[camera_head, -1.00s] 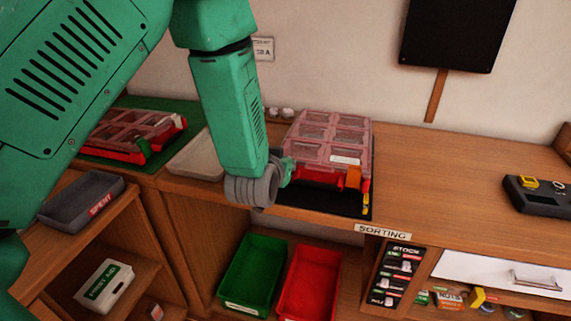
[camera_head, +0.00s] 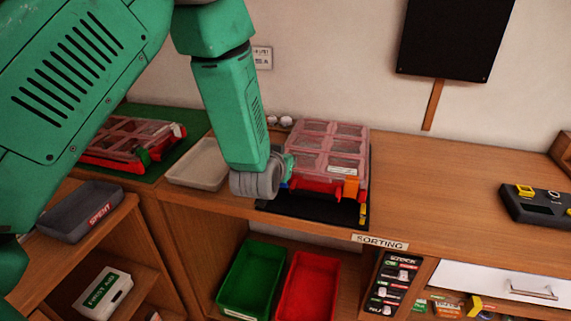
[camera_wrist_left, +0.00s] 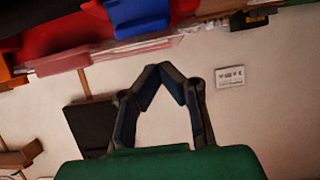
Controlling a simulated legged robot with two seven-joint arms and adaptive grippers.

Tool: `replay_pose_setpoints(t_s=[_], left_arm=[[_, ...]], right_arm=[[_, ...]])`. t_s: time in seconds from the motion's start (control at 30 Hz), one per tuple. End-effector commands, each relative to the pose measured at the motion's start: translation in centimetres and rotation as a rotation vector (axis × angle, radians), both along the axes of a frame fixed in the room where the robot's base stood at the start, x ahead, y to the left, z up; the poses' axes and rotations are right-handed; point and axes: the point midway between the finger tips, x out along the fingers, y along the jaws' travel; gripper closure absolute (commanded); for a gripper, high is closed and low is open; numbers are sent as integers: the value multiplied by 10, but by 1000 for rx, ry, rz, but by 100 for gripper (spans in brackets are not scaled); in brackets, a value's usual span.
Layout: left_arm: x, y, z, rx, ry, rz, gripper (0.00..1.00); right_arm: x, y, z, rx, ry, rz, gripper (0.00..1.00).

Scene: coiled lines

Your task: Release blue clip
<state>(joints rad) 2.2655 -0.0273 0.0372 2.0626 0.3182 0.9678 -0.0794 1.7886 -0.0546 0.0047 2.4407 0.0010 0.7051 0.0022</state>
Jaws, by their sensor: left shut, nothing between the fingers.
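The organizer case with a clear pinkish lid and red base (camera_head: 325,187) sits on a black mat at the counter's front edge. A small blue clip (camera_head: 285,184) shows at its left front corner, partly behind my wrist. In the left wrist view the blue clip (camera_wrist_left: 142,17) lies against the red base, near the top edge. My left gripper (camera_wrist_left: 165,68) is shut and empty, its fingertips together just below the case in that view, apart from the clip. In the head view my wrist hides most of it. An orange clip (camera_head: 351,187) and a yellow clip (camera_head: 362,212) are on the front right.
A second case (camera_head: 130,140) lies on a green mat at the left. A pale tray (camera_head: 197,165) stands between the cases. Green (camera_head: 251,282) and red (camera_head: 307,285) bins sit below the counter. The counter (camera_head: 435,190) to the right is clear up to a dark device (camera_head: 538,206).

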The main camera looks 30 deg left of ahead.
Motion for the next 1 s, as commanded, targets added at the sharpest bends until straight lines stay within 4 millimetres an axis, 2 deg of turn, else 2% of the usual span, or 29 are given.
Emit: replay_pose_setpoints(t_s=[0.03,0.1,0.3,0.5,0.7,1.0], left_arm=[[6,3,17,0,-4,0,100],[-15,-3,13,1,2,-2,100],[-58,-13,23,1,0,-2,100],[-83,-19,29,1,1,0,100],[-91,-21,31,0,0,0,100],[-91,-21,31,0,0,0,100]], right_arm=[[0,0,15,0,-1,0,60],[1,0,6,0,-2,0,60],[0,0,1,0,0,0,60],[0,0,0,0,0,0,60],[0,0,0,0,-1,0,60],[0,0,0,0,-1,0,60]])
